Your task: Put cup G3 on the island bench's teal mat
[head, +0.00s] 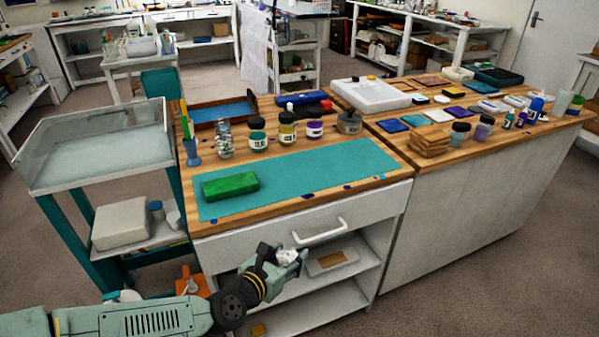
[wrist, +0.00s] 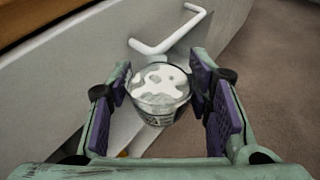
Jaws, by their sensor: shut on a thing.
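My gripper (head: 277,262) is shut on a clear cup (wrist: 160,84) with white contents. The cup sits between the purple-padded fingers in the wrist view, with a dark marking on its side too small to read. In the head view the cup (head: 288,256) shows small and pale at the fingertips, in front of the bench's drawer and lower than the top. The teal mat (head: 325,172) lies along the front of the island bench top, above and behind my gripper. A green block (head: 230,185) lies on the mat's left part.
The white drawer handle (head: 319,231) sticks out close to the cup; it also shows in the wrist view (wrist: 170,38). Several jars, one a yellow-labelled jar (head: 287,131), stand behind the mat. The mat's middle and right are clear. A teal-legged cart (head: 95,150) stands left.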

